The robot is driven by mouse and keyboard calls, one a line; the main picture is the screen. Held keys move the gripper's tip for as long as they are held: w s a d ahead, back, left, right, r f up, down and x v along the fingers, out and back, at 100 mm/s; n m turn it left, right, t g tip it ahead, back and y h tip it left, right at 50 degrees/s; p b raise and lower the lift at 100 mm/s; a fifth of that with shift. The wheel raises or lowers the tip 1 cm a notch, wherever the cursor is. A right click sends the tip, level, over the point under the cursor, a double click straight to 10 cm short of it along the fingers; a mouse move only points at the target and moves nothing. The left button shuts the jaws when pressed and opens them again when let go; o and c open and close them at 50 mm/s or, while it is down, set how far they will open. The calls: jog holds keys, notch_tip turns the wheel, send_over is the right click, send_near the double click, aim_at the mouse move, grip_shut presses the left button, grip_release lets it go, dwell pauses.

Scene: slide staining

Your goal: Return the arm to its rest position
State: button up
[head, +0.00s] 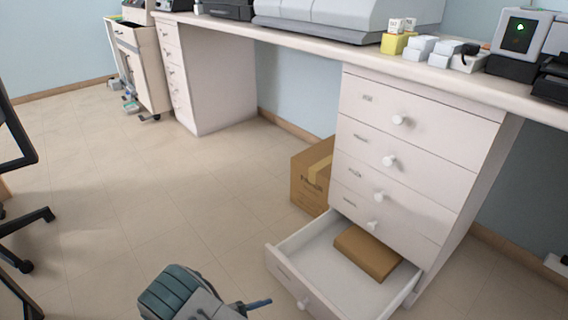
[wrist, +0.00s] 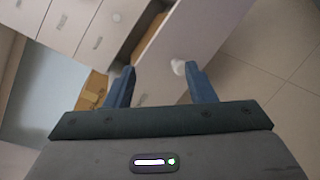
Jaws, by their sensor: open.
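My gripper shows at the bottom of the head view, left of the pulled-out drawer, with one blue finger (head: 256,304) in sight. In the wrist view my gripper (wrist: 163,82) has its two blue fingers spread apart with nothing held between them. The open bottom drawer (head: 290,283) has a brown box (head: 367,252) lying inside.
The drawer cabinet (head: 415,150) stands under a long counter (head: 300,42), its upper drawers shut. A cardboard box (head: 308,178) sits on the floor beside it. A black chair (head: 20,215) is at the left edge. The tiled floor (head: 150,190) between is clear.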

jog(key=d+r+m+g+y+p, duration=0.2)
jog(key=d+r+m+g+p, duration=0.3)
jog(key=r, duration=0.9)
jog(key=d+r+g+y+p, duration=0.1)
jog(key=d+r+y+p, duration=0.35)
jog(key=r, duration=0.85)
jog(key=d+r+m+g+y+p, duration=0.1)
jog(key=d+r+m+g+p, duration=0.15)
jog(key=r+p, duration=0.8)
jog(key=s+d+r+m+t+y+p, duration=0.1)
jog(key=r+p, duration=0.4)
jog(key=r, duration=0.7)
jog(key=s+d+r+m+t+y+p, duration=0.1)
jog(key=s+d+r+m+y+p, duration=0.2)
jog(key=r, duration=0.9)
jog(key=s+d+r+m+t+y+p, duration=0.2)
jog(key=s+r+p, duration=0.5)
jog(key=r, duration=0.5)
jog(key=d+y, duration=0.1)
jog(key=d, duration=0.1)
jog(key=shift+d+r+p, duration=0.3)
jog(key=shift+d+r, duration=0.05)
jog(key=shift+d, duration=0.05)
jog(key=shift+m, duration=0.25)
